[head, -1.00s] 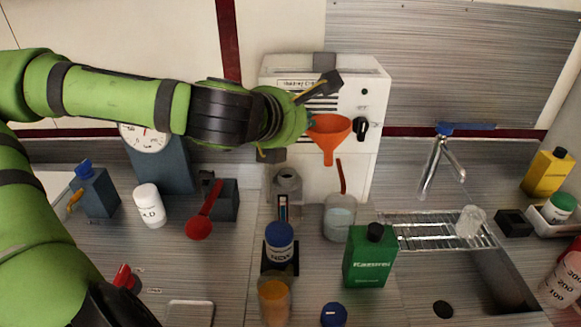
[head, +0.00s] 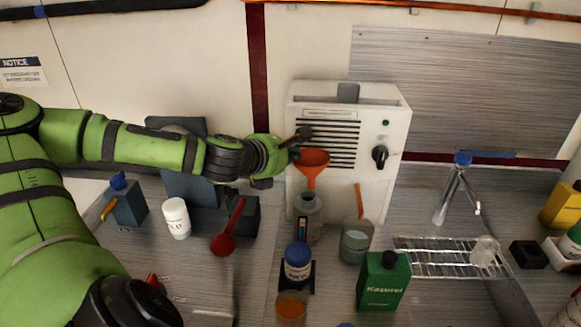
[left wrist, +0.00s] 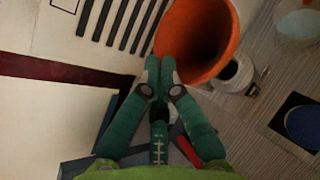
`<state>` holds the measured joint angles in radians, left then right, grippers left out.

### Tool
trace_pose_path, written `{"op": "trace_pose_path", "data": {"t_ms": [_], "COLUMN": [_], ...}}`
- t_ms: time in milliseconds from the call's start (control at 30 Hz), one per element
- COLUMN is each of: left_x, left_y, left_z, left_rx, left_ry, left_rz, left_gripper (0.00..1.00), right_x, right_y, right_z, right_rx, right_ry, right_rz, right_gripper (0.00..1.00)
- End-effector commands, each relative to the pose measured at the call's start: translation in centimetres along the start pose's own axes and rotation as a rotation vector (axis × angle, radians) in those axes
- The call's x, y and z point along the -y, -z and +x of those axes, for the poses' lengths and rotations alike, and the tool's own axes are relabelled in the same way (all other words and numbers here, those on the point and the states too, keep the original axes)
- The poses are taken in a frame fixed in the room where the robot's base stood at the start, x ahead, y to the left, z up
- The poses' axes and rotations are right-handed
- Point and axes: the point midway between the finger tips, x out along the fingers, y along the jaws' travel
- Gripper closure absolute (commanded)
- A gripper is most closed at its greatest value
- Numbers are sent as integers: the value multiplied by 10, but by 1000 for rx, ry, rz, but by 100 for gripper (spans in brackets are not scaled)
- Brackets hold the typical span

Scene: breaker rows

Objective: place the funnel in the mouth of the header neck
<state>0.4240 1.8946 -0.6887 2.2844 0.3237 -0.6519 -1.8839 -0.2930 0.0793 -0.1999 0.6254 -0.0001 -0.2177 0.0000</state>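The orange funnel (head: 313,160) is held upright, wide end up, in front of the white heater box. My left gripper (head: 294,153) is shut on its rim at the left side. In the left wrist view the fingers (left wrist: 160,78) pinch the edge of the funnel (left wrist: 222,20). The grey header neck (head: 307,206) stands directly below the funnel. The spout's tip is at or just above the neck's mouth; I cannot tell whether it is inside. The neck (left wrist: 236,76) shows partly behind the funnel in the left wrist view. My right gripper is out of view.
The white box (head: 392,115) with a vent stands behind the neck. A clear jar (head: 356,240) stands right of the neck, a blue-capped jar (head: 298,262) in front, and a red scoop (head: 224,242) to the left. A green Kasurel container (head: 383,283) is at the front right.

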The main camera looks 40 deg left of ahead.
Motion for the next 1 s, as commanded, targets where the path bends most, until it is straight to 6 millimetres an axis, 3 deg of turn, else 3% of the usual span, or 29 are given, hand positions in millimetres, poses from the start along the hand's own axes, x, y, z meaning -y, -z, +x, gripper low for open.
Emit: {"op": "trace_pose_path", "data": {"t_ms": [333, 767, 867, 1000], "left_x": [10, 12, 12, 12], "left_y": [33, 40, 39, 39], "left_z": [18, 21, 20, 20], "left_rx": [1, 0, 0, 0], "left_ry": [2, 1, 1, 1], "left_rz": [-2, 1, 0, 0], "left_gripper": [100, 100, 71, 71], "right_x": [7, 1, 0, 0], "right_y": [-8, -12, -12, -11], "right_z": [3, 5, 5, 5], "right_rx": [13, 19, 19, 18], "right_ry": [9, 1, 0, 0], "right_rz": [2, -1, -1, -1], "right_gripper": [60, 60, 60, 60]}}
